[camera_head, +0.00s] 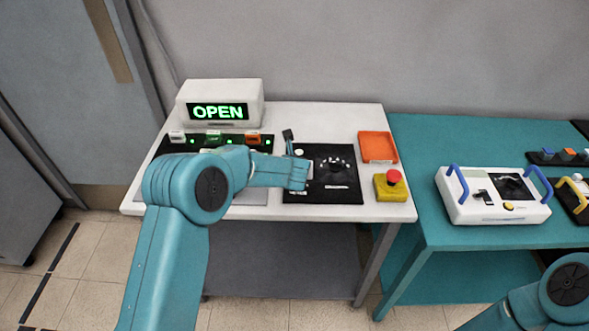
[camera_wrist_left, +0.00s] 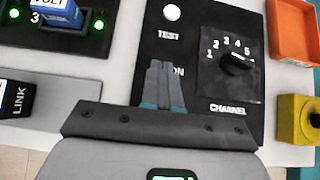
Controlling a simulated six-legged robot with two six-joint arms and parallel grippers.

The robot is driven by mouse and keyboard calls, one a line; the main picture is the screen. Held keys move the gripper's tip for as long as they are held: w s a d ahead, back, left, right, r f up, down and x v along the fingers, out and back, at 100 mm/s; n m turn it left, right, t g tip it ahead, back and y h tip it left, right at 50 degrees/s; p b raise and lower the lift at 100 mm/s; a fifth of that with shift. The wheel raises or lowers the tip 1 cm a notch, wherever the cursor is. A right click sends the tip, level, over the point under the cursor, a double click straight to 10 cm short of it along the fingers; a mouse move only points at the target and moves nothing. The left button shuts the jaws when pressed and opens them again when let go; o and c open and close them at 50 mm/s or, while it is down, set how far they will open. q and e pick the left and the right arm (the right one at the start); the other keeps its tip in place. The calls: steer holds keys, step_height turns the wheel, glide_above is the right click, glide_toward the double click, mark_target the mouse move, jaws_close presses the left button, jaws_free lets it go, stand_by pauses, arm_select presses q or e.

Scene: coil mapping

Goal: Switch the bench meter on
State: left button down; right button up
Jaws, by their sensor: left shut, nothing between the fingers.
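The bench meter's display box (camera_head: 219,103) is white and shows green "OPEN" at the back of the white table. A black panel (camera_head: 340,187) to its right carries a channel knob (camera_wrist_left: 236,64) and a white TEST button (camera_wrist_left: 171,12). A label ending in "ON" is partly hidden behind my left fingers in the left wrist view; no switch lever can be made out there.
An orange tray (camera_head: 378,148) and a yellow box with a red button (camera_head: 393,177) stand right of the panel. Labelled plugs (camera_wrist_left: 60,12) sit in a lit strip to the left. A white device with blue handles (camera_head: 470,209) stands on the teal table (camera_head: 423,140).

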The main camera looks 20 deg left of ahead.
arm_select(q)
steer(key=shift+r, duration=0.15)
arm_select(e)
steer(key=shift+r, duration=0.1)
arm_select(q)
steer(key=shift+r+p, duration=0.6)
steer(key=shift+r, duration=0.15)
arm_select(e)
steer(key=shift+r, duration=0.5)
arm_select(q)
steer(key=shift+w, duration=0.1)
